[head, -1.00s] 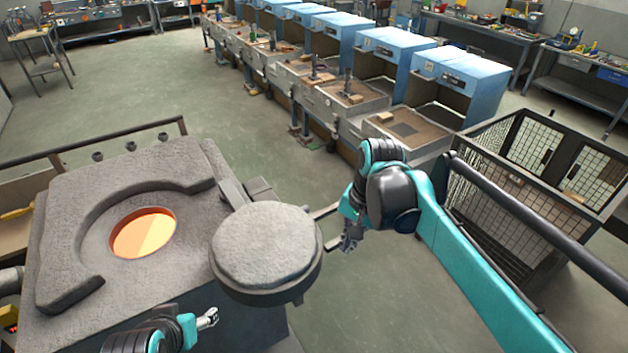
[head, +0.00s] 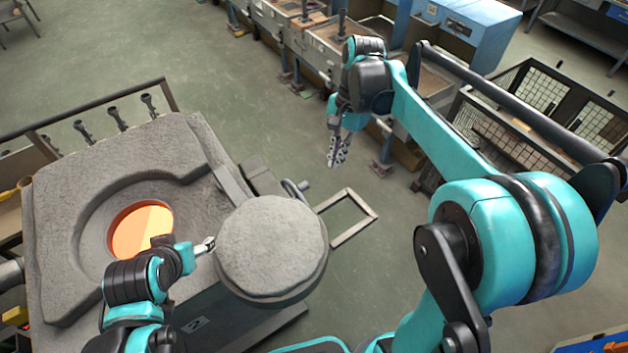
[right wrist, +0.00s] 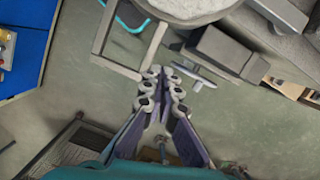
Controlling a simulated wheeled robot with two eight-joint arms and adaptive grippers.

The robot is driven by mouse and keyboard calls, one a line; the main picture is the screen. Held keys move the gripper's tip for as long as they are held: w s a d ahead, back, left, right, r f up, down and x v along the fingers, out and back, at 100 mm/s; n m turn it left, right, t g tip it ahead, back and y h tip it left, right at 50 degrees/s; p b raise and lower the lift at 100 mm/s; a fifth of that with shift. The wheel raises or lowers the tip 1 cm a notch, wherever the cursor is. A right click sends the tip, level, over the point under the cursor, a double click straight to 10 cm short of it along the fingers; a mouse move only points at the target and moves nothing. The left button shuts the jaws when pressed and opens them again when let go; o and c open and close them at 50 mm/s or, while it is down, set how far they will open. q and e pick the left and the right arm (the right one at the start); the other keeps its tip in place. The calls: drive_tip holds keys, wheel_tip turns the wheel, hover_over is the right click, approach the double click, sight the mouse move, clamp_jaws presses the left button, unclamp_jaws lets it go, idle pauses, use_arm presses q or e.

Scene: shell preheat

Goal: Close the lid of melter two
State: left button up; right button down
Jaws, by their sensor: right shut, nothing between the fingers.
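The melter (head: 70,220) is a grey block with a round opening that glows orange (head: 143,228). Its round grey lid (head: 272,245) is swung out to the right, clear of the opening. A rectangular frame handle (head: 368,210) sticks out from the lid's right side. It also shows in the right wrist view (right wrist: 112,68), beside the lid's edge (right wrist: 185,8). My right gripper (head: 337,162) is shut and empty, beyond the handle and apart from it. In the right wrist view its fingertips (right wrist: 163,84) are together. My left gripper (head: 208,246) is at the lid's left edge; contact and finger state are unclear.
A dark hinge block (head: 262,178) with a small crank handle (head: 297,187) stands behind the lid. A rail (head: 85,108) runs behind the melter. Floor around the lid's handle is clear.

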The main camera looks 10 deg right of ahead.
hover_over(318, 208)
drive_tip(key=w+d, duration=0.3)
drive_tip(key=d, duration=0.1)
drive_tip(key=w+d+x, duration=0.1)
drive_tip(key=d+x, duration=0.1)
drive_tip(key=x, duration=0.6)
drive_tip(key=a, duration=0.1)
drive_tip(key=s+a+f+p, duration=0.1)
drive_tip(key=s+a, duration=0.1)
drive_tip(key=shift+a+f+p, duration=0.25)
drive_tip(key=shift+p, duration=0.15)
drive_tip(key=shift+s+a, duration=0.4)
drive_tip(key=shift+s, duration=0.05)
drive_tip(key=shift+w+f, duration=0.1)
drive_tip(key=shift+w, duration=0.05)
